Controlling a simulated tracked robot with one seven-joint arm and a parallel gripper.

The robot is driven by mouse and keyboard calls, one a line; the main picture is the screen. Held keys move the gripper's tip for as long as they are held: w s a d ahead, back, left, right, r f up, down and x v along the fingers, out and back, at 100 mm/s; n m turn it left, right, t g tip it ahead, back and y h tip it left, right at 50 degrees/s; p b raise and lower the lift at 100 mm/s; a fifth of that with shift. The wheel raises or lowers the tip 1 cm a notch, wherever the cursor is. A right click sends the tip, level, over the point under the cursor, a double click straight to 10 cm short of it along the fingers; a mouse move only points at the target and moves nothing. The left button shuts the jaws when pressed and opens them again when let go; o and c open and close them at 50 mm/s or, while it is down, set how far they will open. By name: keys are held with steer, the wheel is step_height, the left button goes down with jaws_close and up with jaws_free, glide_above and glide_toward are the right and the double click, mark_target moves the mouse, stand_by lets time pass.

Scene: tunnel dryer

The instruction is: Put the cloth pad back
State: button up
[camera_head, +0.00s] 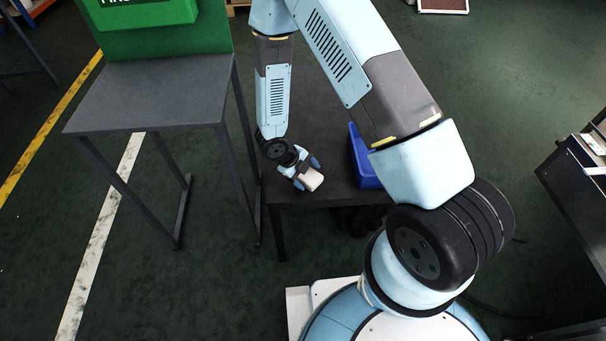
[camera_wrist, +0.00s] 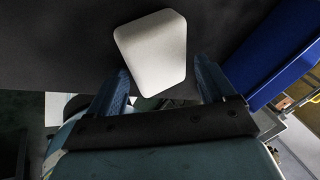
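The cloth pad (camera_head: 311,180) is a small pale, thick block with rounded corners. In the head view it shows at the tip of my gripper, over the front left part of the dark table (camera_head: 335,198). In the wrist view the pad (camera_wrist: 153,50) lies just ahead of my gripper (camera_wrist: 162,72), its near end reaching between the two blue fingertips. The fingers are spread apart, with a narrow gap on the pad's right side. Contact on the left side is hard to tell. Whether the pad rests on the table or is slightly above it is not clear.
A blue bin (camera_head: 361,160) stands on the table to the right of the pad; its wall (camera_wrist: 275,50) also shows in the wrist view. A grey side table (camera_head: 150,92) with a green panel (camera_head: 165,40) is at left. A dark cabinet (camera_head: 580,180) stands at far right.

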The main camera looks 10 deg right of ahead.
steer(key=w+v, duration=0.1)
steer(key=v, duration=1.1)
steer(key=d+r+m+y, duration=0.1)
steer(key=d+r+m, duration=0.4)
steer(key=r+m, duration=0.3)
steer(key=d+r+m, duration=0.5)
steer(key=r+m, duration=0.2)
steer(key=r, duration=0.4)
steer(key=d+r+m+y, duration=0.1)
steer(key=d+r+m, duration=0.4)
steer(key=r+m, duration=0.3)
steer(key=s+d+r+m+t+y, duration=0.2)
steer(key=s+d+r+m, duration=0.1)
steer(key=s+r+m, duration=0.5)
steer(key=s+d+r+m+t+y, duration=0.1)
steer(key=s+d+r+m+t, duration=0.1)
steer(key=s+r+m, duration=0.6)
steer(key=d+r+m, duration=0.1)
steer(key=m, duration=0.4)
steer(key=shift+s+d+t+y, duration=0.3)
steer(key=shift+d+t+y, duration=0.1)
